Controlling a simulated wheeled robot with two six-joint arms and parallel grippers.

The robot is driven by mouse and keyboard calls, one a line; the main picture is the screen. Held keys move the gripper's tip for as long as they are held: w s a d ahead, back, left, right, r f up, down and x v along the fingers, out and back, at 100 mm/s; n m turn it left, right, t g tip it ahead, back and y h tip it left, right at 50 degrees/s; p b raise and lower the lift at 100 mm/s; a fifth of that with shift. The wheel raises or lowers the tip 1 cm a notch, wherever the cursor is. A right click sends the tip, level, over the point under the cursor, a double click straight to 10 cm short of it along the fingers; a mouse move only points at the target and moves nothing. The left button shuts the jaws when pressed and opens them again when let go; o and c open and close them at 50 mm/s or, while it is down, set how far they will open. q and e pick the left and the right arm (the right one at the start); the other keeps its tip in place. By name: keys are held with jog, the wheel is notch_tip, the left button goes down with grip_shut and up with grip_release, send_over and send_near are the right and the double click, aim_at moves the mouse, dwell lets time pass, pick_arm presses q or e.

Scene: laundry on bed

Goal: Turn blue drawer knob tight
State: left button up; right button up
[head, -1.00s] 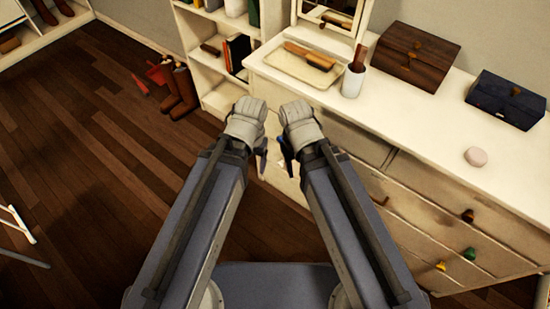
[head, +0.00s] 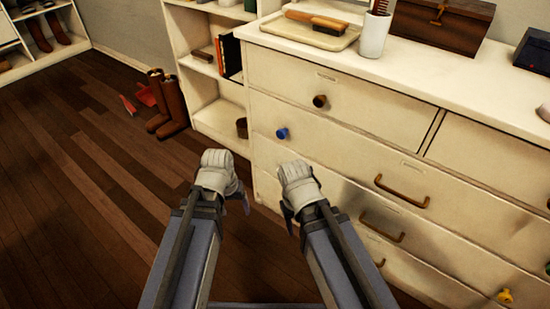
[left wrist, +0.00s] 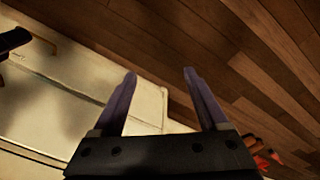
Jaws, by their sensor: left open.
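The blue knob (head: 282,134) sits on the left end of a drawer front of the cream dresser (head: 350,150). In the head view it is clear of both grippers. My left gripper (head: 244,203) is below and left of it, apart from the dresser and partly hidden by its wrist. In the left wrist view my left gripper (left wrist: 159,75) is open and empty, with the blue knob not visible. My right gripper (head: 288,214) is below the knob, in front of the lower drawers, and mostly hidden behind its own wrist.
A brown knob (head: 320,101) is on the drawer above. Several brass handles (head: 402,192) and a yellow knob (head: 505,296) stick out at right. A tray (head: 284,32) and white cup (head: 374,36) stand on top.

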pick_arm(q)
notch_tip(320, 180, down, 8)
jog(key=w+d+f+n+t+h+b, duration=0.1)
jog(key=w+d+n+h+b, duration=0.2)
jog(key=b, duration=0.4)
jog(key=n+t+h+b, duration=0.3)
jog(key=n+t+h, duration=0.7)
jog(key=n, duration=1.5)
send_near(280, 135)
jog(key=t+y, duration=0.1)
jog(key=shift+s+d+x, duration=0.1)
jog(key=shift+x, duration=1.9)
jog(key=shift+s+d+x, duration=0.1)
jog(key=shift+x, duration=1.95)
pick_arm(e)
notch_tip(280, 135, down, 12)
pick_arm(q)
jog(key=shift+p, duration=0.3)
grip_shut()
